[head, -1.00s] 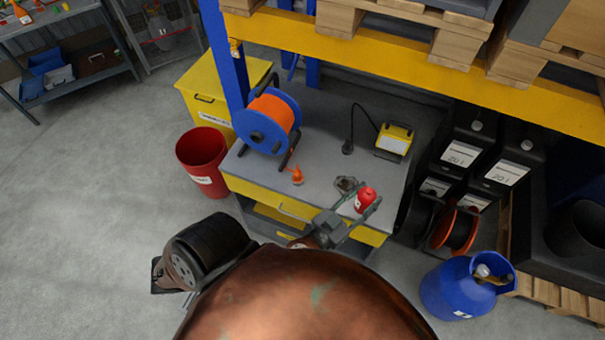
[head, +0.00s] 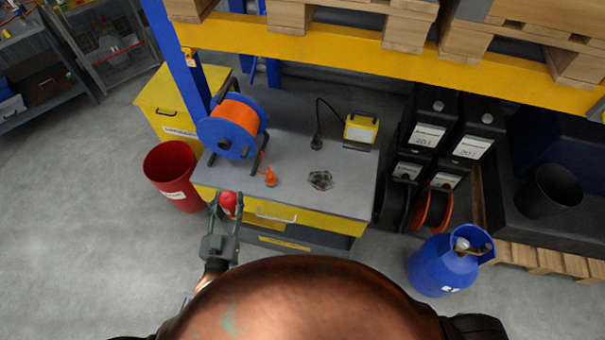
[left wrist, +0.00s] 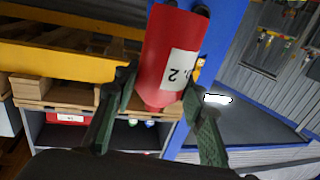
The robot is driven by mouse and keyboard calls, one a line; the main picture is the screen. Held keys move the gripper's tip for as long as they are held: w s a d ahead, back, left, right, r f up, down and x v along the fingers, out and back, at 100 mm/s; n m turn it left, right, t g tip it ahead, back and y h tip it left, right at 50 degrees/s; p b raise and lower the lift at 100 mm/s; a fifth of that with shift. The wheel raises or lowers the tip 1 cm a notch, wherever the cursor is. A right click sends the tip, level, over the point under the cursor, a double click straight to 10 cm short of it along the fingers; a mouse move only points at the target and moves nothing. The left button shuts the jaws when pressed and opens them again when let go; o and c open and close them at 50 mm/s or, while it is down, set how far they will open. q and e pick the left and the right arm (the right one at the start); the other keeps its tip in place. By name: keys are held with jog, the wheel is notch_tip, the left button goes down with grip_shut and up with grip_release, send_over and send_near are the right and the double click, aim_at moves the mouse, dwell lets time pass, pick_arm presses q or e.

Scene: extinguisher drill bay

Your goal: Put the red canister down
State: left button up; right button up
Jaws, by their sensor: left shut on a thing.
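My left gripper (head: 226,212) is shut on the red canister (head: 229,201) at the front left edge of the grey-topped workbench (head: 290,190). In the left wrist view the canister (left wrist: 168,60) is a red cylinder with a white label, held between the two dark green fingers (left wrist: 155,110). In the head view the fingers stand on both sides of it. I cannot tell its exact height against the bench top. My right gripper is not in view.
On the bench are an orange cable reel (head: 234,126), a small orange bottle (head: 270,177), a dark metal piece (head: 320,180) and a yellow work lamp (head: 361,129). A red bin (head: 173,175) stands left, a blue gas cylinder (head: 445,264) right.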

pick_arm(q)
jog(key=shift+w+d+f+m+g+h+b, duration=1.8)
jog(key=shift+w+d+m+h, duration=1.8)
jog(key=shift+d+h, duration=1)
jog(key=s+d+b, duration=0.3)
jog(key=d+b, duration=0.1)
jog(key=d, duration=0.5)
jog(key=shift+n+g+h, duration=0.3)
jog(key=w+f+b, duration=0.7)
jog(key=w+f, duration=0.6)
jog(key=shift+w+f, duration=0.1)
jog(key=shift+w, duration=0.1)
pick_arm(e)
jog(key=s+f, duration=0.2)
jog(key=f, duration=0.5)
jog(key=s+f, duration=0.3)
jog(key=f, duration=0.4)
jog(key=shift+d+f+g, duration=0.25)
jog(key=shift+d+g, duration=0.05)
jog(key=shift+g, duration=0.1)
